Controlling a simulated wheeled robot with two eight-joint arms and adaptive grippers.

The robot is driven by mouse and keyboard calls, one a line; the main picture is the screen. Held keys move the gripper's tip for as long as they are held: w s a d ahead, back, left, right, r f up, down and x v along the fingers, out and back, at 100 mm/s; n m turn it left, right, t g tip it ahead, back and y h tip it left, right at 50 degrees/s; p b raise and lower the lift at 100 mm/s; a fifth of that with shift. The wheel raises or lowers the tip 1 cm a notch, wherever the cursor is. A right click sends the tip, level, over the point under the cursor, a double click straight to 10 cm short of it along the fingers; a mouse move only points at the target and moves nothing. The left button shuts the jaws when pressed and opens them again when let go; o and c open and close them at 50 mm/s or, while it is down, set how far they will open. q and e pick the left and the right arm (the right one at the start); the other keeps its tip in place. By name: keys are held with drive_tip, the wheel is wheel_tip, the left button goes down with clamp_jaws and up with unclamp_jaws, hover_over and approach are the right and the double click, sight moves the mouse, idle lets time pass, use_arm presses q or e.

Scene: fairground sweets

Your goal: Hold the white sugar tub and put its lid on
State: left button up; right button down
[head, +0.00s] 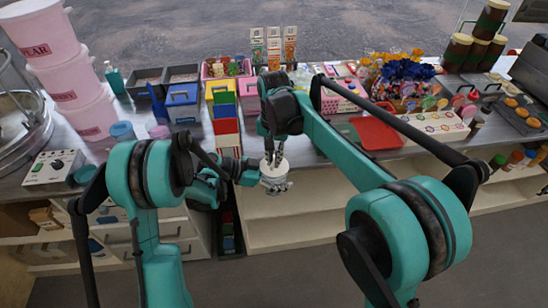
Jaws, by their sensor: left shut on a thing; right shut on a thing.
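The white sugar tub (275,181) is held up in front of the counter's edge, near the middle of the head view. My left gripper (272,186) comes in from the left and is shut on the tub, with grey finger parts showing at its right side. A pale round lid (274,167) is at the top of the tub. My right gripper (274,157) points down from above and is shut on the lid. The lid looks level and at the rim. I cannot tell whether it touches all round or a small gap is left.
The metal counter holds colored bins (222,100), a red tray (376,132), a sweets board (434,126) and a control box (53,168). Pink buckets (68,75) stand at the left. Open shelves (310,215) lie below the counter, behind the tub.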

drive_tip(key=shift+f, duration=0.1)
idle(0.7)
drive_tip(key=c, duration=1.1)
unclamp_jaws()
drive_tip(key=shift+o, duration=0.2)
drive_tip(key=shift+r, duration=3)
clamp_jaws()
